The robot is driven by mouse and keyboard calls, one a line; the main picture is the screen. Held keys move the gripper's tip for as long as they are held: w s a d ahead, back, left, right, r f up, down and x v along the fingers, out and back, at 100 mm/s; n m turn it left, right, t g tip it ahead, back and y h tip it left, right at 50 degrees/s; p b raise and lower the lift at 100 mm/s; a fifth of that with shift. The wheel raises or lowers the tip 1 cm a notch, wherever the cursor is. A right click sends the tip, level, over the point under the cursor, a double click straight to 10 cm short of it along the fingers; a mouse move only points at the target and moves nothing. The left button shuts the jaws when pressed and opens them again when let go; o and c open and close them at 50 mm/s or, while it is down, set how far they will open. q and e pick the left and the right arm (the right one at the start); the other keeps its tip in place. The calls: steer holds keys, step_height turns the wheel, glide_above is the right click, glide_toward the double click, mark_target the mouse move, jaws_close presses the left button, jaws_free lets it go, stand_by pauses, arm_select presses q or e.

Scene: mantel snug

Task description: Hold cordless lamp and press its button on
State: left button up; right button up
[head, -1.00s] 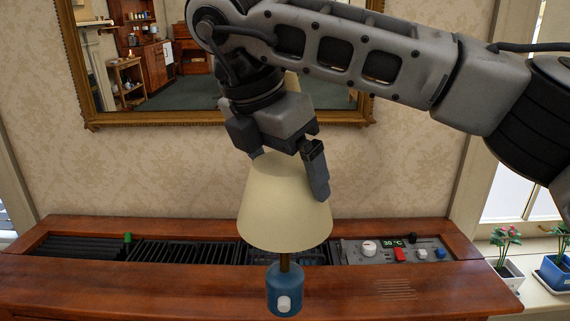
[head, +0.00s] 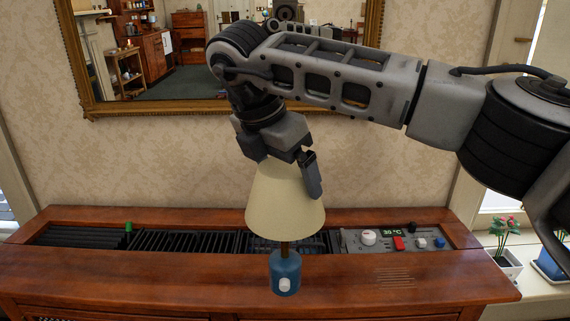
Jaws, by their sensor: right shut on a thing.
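The cordless lamp has a cream cone shade (head: 285,208), a thin brass-coloured stem and a blue cylindrical base (head: 286,274). A white round button or knob (head: 285,285) on the base faces me. My right gripper (head: 288,168) comes from above and is shut on the lamp at the upper shade. One dark finger shows along the shade's right side; the other is mostly hidden. The lamp is upright, in front of the wooden mantel top. I cannot tell whether its base touches the wood. My left gripper is not in view.
The wooden mantel (head: 150,275) has a recessed black grille (head: 185,241) and a control panel (head: 425,249) with a display reading 30 °C, knobs and a red switch. A gilt mirror (head: 180,115) hangs behind. Potted plants (head: 508,262) stand at right. The mantel's front left is clear.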

steer(key=shift+w+f+p, duration=0.45)
steer(key=shift+w+f, duration=1.2)
steer(key=shift+w, duration=0.3)
arm_select(q)
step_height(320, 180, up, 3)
steer(key=shift+p, duration=1)
arm_select(e)
steer(key=w+f, duration=0.3)
steer(key=w, duration=0.1)
steer(key=shift+f, duration=0.3)
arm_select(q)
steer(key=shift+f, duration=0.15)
arm_select(e)
steer(key=shift+f, duration=0.25)
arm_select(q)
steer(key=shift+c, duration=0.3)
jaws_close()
